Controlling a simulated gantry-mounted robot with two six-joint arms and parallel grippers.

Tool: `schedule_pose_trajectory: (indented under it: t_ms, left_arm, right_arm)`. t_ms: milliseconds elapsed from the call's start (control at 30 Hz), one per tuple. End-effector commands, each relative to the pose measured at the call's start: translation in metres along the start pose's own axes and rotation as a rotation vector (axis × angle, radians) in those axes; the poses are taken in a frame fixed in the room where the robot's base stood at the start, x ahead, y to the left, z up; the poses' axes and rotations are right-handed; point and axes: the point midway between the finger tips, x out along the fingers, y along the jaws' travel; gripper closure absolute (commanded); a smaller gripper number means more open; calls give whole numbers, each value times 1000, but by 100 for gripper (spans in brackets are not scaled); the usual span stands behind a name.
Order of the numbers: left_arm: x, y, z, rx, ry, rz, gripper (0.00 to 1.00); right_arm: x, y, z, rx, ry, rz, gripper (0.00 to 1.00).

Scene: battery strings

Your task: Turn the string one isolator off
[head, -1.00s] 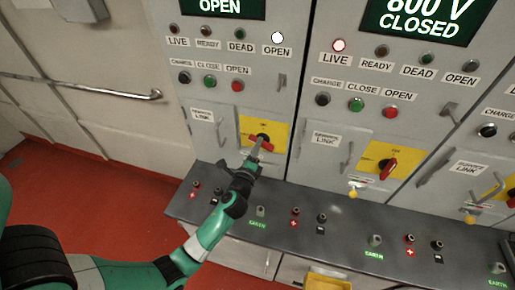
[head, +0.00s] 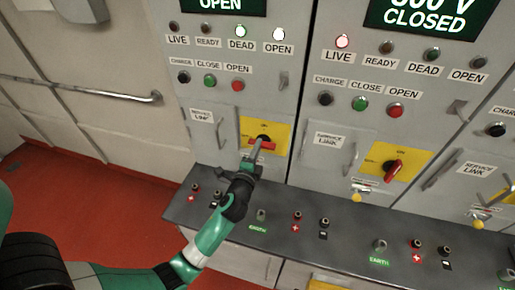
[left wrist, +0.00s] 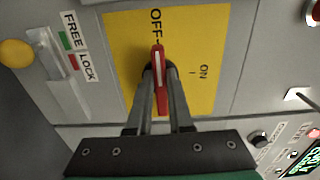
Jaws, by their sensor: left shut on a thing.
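The string one isolator has a red handle (head: 262,144) on a yellow plate (head: 279,130) on the left cabinet. My left gripper (head: 257,150) is shut on this handle. In the left wrist view the red handle (left wrist: 159,75) stands between my left gripper's fingers (left wrist: 161,95), its end pointing at the OFF mark. The ON mark is off to the right on the yellow plate (left wrist: 215,45). On this cabinet the DEAD lamp (head: 241,31) and the OPEN lamp (head: 278,33) are lit, and the display (head: 222,5) reads OPEN. My right gripper is not in view.
The neighbouring cabinet has its own red isolator handle (head: 394,171), its LIVE lamp (head: 342,41) lit and its display (head: 425,14) reading CLOSED. A dark ledge (head: 340,250) with terminals runs below. In the left wrist view a FREE/LOCK slider (left wrist: 58,70) sits beside the plate.

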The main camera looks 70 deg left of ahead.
Motion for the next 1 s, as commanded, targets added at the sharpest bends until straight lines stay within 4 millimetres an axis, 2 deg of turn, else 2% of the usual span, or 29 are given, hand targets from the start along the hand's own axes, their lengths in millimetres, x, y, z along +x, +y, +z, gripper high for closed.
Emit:
schedule_pose_trajectory:
  t_ms: [167,200,333,633,733,867,1000]
  left_arm:
    - [0,-1,0,-3,0,-1,100]
    - [0,-1,0,-2,0,-1,76]
    - [0,0,0,-1,0,-1,52]
    - [-1,0,0,0,0,0,51]
    - [-8,0,-1,1,2,0,51]
    - [-32,0,-1,0,3,1,51]
    - [-67,1,-1,1,5,1,51]
  right_arm:
    - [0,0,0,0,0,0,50]
    - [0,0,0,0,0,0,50]
    - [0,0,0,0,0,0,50]
    - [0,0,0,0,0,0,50]
    - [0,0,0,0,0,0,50]
    - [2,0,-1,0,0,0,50]
    - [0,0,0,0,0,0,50]
